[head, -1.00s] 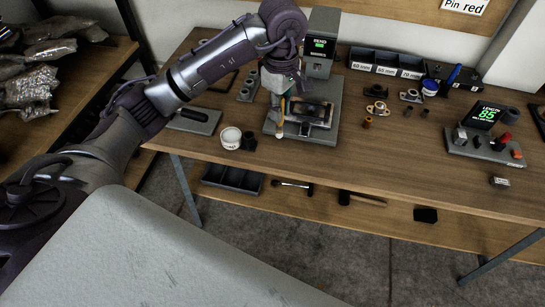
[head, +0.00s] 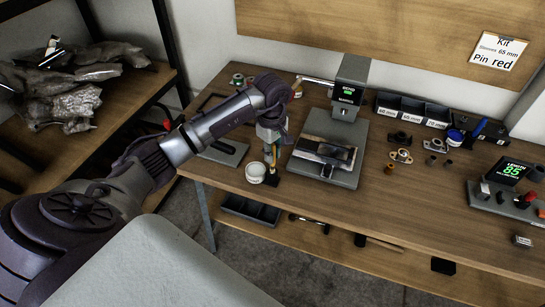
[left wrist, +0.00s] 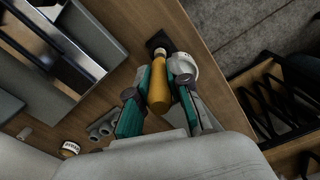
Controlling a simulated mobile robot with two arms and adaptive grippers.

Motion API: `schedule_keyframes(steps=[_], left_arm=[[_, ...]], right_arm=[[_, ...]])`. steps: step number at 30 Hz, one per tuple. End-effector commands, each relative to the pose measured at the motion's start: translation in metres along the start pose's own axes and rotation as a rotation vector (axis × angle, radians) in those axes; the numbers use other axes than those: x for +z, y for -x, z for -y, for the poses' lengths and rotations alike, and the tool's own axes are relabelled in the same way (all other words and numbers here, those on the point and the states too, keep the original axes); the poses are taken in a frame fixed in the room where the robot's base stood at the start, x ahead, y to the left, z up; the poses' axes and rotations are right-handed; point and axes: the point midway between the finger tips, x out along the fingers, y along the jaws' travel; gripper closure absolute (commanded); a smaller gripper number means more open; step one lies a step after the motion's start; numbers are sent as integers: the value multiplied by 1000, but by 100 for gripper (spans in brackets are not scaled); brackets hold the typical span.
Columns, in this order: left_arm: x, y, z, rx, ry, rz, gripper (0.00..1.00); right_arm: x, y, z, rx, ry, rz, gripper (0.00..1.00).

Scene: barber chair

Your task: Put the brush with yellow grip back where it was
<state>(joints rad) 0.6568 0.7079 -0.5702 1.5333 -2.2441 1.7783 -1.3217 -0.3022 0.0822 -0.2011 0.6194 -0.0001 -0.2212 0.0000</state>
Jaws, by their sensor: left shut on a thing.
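My left gripper (head: 271,141) is shut on the brush with yellow grip (left wrist: 158,85). It holds the brush over the table, near the white round tub and left of the grey press. In the left wrist view, the yellow grip sits between the green-sided fingers (left wrist: 158,92), its pale end pointing at a small dark block on the table. In the head view a little of the yellow brush (head: 268,155) shows below the fingers, just above that dark block (head: 271,178). I cannot tell whether the brush touches the block. My right gripper is not in view.
The white tub (head: 256,171) stands close beside the dark block, near the table's front edge. The grey press base (head: 345,176) is to the right. Flanged parts (head: 401,156) and labelled bins (head: 412,111) are farther right. A lower shelf holds a dark tray (head: 250,210).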

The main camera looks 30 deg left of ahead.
Motion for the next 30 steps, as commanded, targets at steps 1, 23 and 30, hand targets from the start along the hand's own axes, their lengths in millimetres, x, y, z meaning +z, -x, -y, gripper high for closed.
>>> schedule_keyframes(steps=[1,23,30], left_arm=[[1,-7,2,-7,0,3,100],[1,-30,1,-2,-1,0,57],[1,-30,1,-2,-1,0,57]], right_arm=[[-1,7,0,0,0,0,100],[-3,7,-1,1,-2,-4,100],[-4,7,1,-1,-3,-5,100]])
